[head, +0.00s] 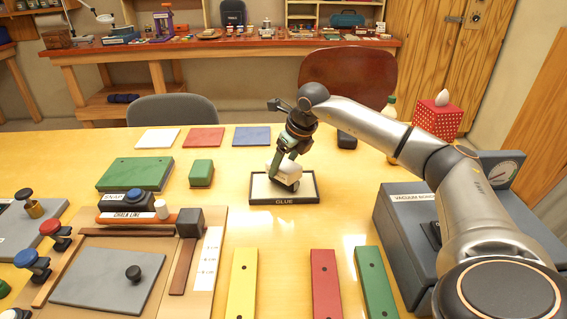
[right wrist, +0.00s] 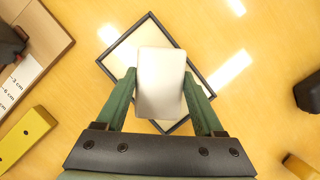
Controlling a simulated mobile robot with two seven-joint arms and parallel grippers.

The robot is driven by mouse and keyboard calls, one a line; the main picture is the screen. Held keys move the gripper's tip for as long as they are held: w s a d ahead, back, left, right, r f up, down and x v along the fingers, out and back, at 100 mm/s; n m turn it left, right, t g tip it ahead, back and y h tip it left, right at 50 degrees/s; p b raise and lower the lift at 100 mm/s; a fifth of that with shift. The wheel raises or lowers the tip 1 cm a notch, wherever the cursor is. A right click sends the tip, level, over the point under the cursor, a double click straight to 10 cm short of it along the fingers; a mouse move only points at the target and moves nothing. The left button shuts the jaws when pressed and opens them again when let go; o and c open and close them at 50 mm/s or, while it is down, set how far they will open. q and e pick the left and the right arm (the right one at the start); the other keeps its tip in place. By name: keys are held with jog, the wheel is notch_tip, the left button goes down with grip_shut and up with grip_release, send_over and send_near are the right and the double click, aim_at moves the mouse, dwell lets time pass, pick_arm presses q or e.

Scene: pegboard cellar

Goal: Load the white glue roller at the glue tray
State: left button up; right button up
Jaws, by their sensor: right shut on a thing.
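The glue tray (head: 262,201) is a shallow black-rimmed tray with a pale inside and the word GLUE on its front edge, in the middle of the table. It also shows in the right wrist view (right wrist: 110,73). My right gripper (head: 285,165), with green fingers, is shut on the white glue roller (head: 287,171) and holds it over the tray. In the right wrist view the white body of the roller (right wrist: 160,82) sits between the two fingers (right wrist: 160,98). I cannot tell whether the roller touches the glue. My left gripper is not in view.
A green block (head: 202,173) and a green slab (head: 136,174) lie left of the tray. Yellow (head: 242,283), red (head: 325,283) and green (head: 375,282) bars lie in front. A grey vacuum box (head: 400,235) stands at right. A chalk-line board (head: 215,222) is front left.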

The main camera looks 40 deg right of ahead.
aim_at(283, 163)
dwell(0.3)
jog(key=shift+r, duration=0.15)
jog(key=shift+r+p, duration=0.75)
jog(key=shift+p, duration=0.15)
jog(key=shift+r+p, duration=0.6)
jog(key=shift+r, duration=0.45)
notch_tip(283, 163, up, 2)
jog(key=shift+p, duration=1.15)
jog(key=shift+r+p, duration=0.55)
jog(key=shift+r, duration=0.05)
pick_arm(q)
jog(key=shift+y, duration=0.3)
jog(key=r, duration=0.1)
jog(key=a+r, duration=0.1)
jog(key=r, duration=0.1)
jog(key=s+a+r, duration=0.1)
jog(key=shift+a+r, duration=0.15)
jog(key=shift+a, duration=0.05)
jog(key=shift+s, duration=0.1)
